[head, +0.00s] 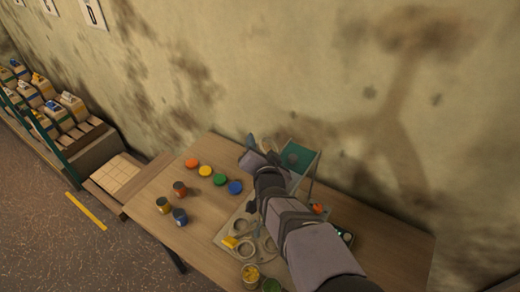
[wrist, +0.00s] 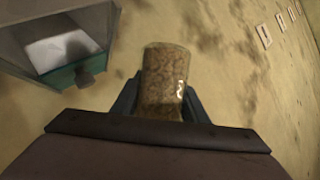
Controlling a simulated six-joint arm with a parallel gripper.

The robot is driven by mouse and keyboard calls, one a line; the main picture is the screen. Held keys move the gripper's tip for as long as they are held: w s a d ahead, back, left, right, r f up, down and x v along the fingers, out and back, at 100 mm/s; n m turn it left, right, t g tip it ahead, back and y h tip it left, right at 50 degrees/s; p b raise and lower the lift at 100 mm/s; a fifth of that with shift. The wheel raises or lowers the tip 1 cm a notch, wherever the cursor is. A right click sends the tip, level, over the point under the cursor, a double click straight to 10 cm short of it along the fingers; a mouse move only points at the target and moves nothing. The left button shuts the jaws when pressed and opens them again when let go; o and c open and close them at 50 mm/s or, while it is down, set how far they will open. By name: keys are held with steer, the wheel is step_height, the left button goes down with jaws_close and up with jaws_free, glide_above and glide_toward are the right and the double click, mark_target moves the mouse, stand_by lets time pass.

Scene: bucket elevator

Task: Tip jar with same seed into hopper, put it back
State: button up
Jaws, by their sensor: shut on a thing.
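My gripper (head: 254,160) is raised at the back of the table, just left of the hopper. In the wrist view its jaws are shut on a clear jar (wrist: 164,80) full of brown seed. The jar's mouth end points away from the gripper; how far it tilts is hard to tell. The hopper (head: 298,157), with a teal top, stands against the wall. In the wrist view the hopper (wrist: 90,78) is at the upper left, apart from the jar, with a pale patch inside. In the head view my gripper mostly hides the held jar.
On the wooden table (head: 150,190) are a yellow jar (head: 162,204), an orange-brown jar (head: 180,188) and a blue jar (head: 180,216), with a row of coloured discs (head: 205,170) behind. A jar of yellow seed (head: 250,274) stands in front. Bags (head: 42,97) fill a rack at left.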

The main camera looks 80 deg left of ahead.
mark_target(267, 144)
steer(key=shift+s+m+b, duration=0.15)
steer(key=shift+m+b, duration=0.35)
steer(key=shift+b, duration=0.4)
steer(key=shift+s+a+r+m+g+y+b, duration=0.1)
steer(key=shift+m+g+y+b, duration=0.2)
steer(key=shift+b, duration=0.05)
steer(key=m, duration=0.2)
steer(key=m+g+y+b, duration=0.1)
steer(key=shift+r+m+y, duration=0.15)
steer(key=shift+m+y, duration=0.15)
steer(key=shift+m, duration=0.1)
steer(key=shift+m+g+y+b, duration=0.4)
steer(key=shift+m+b, duration=0.7)
steer(key=shift+b, duration=0.8)
steer(key=shift+w+d+r+m+y+b, duration=0.1)
steer(key=shift+w+r+m+y+b, duration=0.25)
steer(key=shift+m+b, duration=0.6)
steer(key=shift+w+d+r+m+y+b, duration=0.1)
steer(key=shift+w+r+m+y+b, duration=0.25)
steer(key=shift+m+b, duration=0.55)
steer(key=shift+w+d+r+m+t+y+b, duration=0.1)
steer(key=shift+m+t+y+b, duration=0.1)
steer(key=shift+m+b, duration=0.25)
steer(key=shift+w+r+m+t+y+b, duration=0.1)
steer(key=shift+m+y+b, duration=0.15)
steer(key=shift+b, duration=0.25)
steer(key=shift+w+d+r+m+b, duration=0.1)
steer(key=shift+w+r+m+b, duration=0.2)
steer(key=shift+m+b, duration=0.4)
